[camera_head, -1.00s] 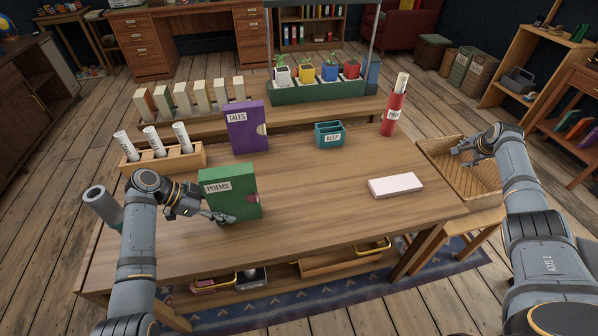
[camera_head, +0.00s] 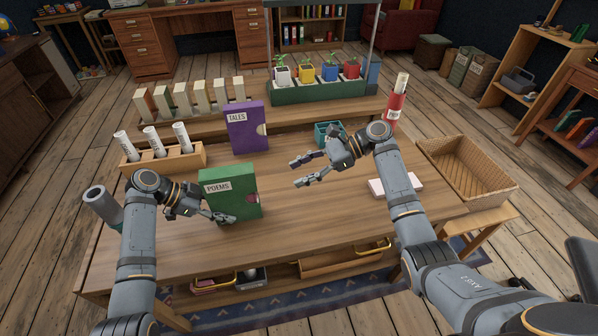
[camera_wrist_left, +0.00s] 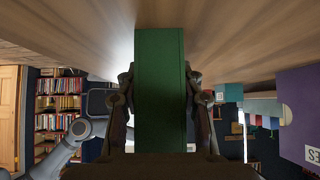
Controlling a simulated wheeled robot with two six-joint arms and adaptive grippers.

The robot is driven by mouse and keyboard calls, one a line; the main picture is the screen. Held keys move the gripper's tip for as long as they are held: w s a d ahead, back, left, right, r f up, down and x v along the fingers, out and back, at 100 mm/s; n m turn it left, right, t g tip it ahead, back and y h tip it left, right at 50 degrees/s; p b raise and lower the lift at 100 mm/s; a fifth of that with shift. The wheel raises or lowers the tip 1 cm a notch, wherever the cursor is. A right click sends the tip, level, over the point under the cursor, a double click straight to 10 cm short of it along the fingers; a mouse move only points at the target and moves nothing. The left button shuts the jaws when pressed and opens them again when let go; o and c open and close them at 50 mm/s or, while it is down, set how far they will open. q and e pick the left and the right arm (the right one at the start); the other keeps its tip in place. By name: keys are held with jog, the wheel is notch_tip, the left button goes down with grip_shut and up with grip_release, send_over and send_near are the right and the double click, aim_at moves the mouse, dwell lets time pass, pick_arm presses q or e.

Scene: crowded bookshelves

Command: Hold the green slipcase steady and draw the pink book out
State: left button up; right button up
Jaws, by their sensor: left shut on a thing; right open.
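The green slipcase (camera_head: 229,190), labelled POEMS, stands upright on the table at the left. Its right side has a notch where a small patch of the pink book (camera_head: 252,197) shows; the rest of the book is hidden inside. My left gripper (camera_head: 226,215) is shut on the slipcase near its lower front. In the left wrist view the green slipcase (camera_wrist_left: 160,85) stands between the two fingers. My right gripper (camera_head: 305,171) is open and empty above the table, to the right of the slipcase and apart from it.
A purple slipcase (camera_head: 245,128) labelled TALES stands behind. A teal bin (camera_head: 326,128) and a white block (camera_head: 379,188) are partly hidden by my right arm. A wicker basket (camera_head: 483,192) is at the right, a rack of rolled papers (camera_head: 190,156) at the left. The front middle is clear.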

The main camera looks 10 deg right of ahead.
jog(key=x, duration=0.8)
jog(key=s+r+x, duration=0.1)
jog(key=x, duration=0.3)
jog(key=shift+s+a, duration=0.1)
jog(key=shift+a, duration=0.5)
grip_shut()
